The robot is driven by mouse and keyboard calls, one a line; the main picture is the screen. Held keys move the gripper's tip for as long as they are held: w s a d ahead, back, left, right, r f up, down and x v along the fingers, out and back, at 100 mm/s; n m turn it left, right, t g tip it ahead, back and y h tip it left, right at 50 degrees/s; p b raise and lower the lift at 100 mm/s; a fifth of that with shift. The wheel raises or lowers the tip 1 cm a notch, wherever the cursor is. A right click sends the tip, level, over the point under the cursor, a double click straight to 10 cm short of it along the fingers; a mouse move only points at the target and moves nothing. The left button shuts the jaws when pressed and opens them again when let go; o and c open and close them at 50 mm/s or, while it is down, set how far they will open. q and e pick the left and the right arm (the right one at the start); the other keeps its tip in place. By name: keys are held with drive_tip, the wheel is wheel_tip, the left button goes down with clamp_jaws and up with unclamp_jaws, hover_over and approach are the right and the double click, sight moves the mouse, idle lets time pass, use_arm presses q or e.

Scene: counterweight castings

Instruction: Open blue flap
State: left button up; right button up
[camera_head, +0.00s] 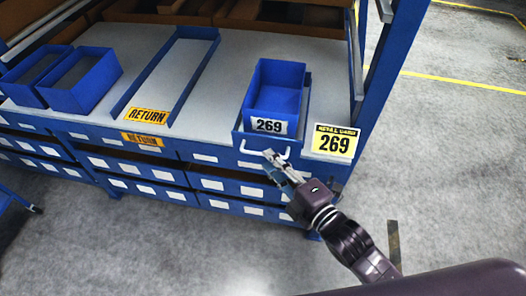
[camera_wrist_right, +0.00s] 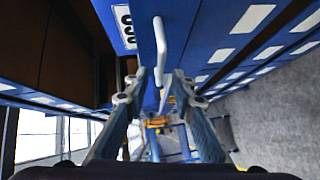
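The blue flap (camera_head: 241,144) is an upright panel at the shelf's front edge, below the blue bin (camera_head: 262,88) labelled 269. A white bar handle (camera_head: 249,151) sticks out from its front; the handle also shows in the right wrist view (camera_wrist_right: 160,45). My right gripper (camera_head: 274,167) is just in front of and below the handle. In the right wrist view my right gripper (camera_wrist_right: 158,88) has its two fingers apart, with the handle's lower end between or just beyond them. I cannot tell whether they touch. My left gripper is not in view.
A yellow 269 sign (camera_head: 334,141) is right of the flap, near a blue rack post (camera_head: 392,60). An empty tray marked RETURN (camera_head: 165,75) and two blue bins (camera_head: 85,80) stand to the left. The floor (camera_head: 450,170) at right is clear.

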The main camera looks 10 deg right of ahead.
drive_tip(key=x, duration=0.4)
drive_tip(key=shift+w+p, duration=0.1)
drive_tip(key=shift+p, duration=0.3)
drive_tip(key=shift+c, duration=0.5)
clamp_jaws()
